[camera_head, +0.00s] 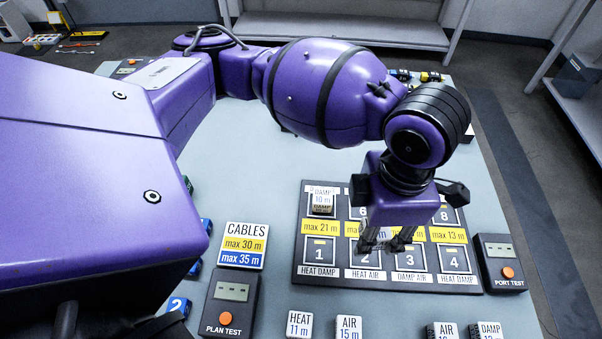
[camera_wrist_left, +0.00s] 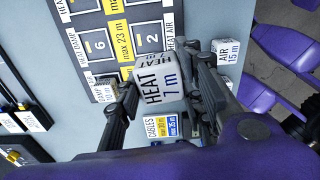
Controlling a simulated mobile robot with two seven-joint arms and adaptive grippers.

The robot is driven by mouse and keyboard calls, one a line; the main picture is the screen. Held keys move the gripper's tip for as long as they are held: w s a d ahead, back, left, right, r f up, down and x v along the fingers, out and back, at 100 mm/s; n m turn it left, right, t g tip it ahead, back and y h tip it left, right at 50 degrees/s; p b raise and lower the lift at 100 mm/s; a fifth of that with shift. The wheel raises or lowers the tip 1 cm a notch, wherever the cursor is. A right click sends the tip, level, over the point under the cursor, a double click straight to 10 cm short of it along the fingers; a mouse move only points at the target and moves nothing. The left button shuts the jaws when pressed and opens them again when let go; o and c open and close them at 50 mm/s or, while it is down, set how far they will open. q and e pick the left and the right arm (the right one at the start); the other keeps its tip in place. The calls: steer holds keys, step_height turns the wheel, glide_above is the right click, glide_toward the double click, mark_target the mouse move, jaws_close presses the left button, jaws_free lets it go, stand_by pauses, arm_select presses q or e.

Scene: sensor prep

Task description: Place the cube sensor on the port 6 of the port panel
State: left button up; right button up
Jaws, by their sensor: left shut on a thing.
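The port panel (camera_head: 296,278) lies on the table, with numbered ports in two rows. My left gripper (camera_head: 388,243) is over the middle of it, pointing down. In the wrist view the left gripper (camera_wrist_left: 165,100) is shut on a white cube sensor (camera_wrist_left: 157,83) marked HEAT 7 m. The cube is mostly hidden by the gripper in the head view. Port 6 (camera_wrist_left: 98,44) shows bare in the wrist view, beside port 2 (camera_wrist_left: 148,38). In the head view port 6 (camera_head: 363,212) is partly covered by my arm. My right gripper is in neither view.
A DAMP 10 m cube (camera_head: 322,203) stands in the upper left port, close beside port 6. A port test box (camera_head: 500,263) is right of the panel; a plan test box (camera_head: 231,304) and cables sign (camera_head: 243,245) are left. Loose cubes (camera_head: 348,328) stand in front.

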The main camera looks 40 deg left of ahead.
arm_select(q)
steer(key=shift+d+m, duration=0.1)
steer(key=shift+m, duration=0.3)
steer(key=shift+w+f, duration=0.15)
steer(key=shift+w, duration=0.15)
steer(key=w+a+f, duration=0.2)
steer(key=w, duration=0.1)
steer(key=w+a+f, duration=0.2)
steer(key=w+f, duration=0.1)
steer(key=w, duration=0.1)
steer(key=w+a+f, duration=0.2)
steer(key=w+f, duration=0.1)
steer(key=shift+w+a+f+b, duration=0.15)
steer(key=shift+w+f+b, duration=0.1)
steer(key=shift+b, duration=0.15)
steer(key=shift+w+a+f, duration=0.15)
steer(key=shift+w+f, duration=0.15)
steer(key=shift+f, duration=0.05)
steer(key=shift+w+a+f, duration=0.1)
steer(key=shift+w+f, duration=0.05)
steer(key=shift+f, duration=0.75)
steer(key=shift+w+a+f, duration=0.1)
steer(key=shift+f, duration=0.75)
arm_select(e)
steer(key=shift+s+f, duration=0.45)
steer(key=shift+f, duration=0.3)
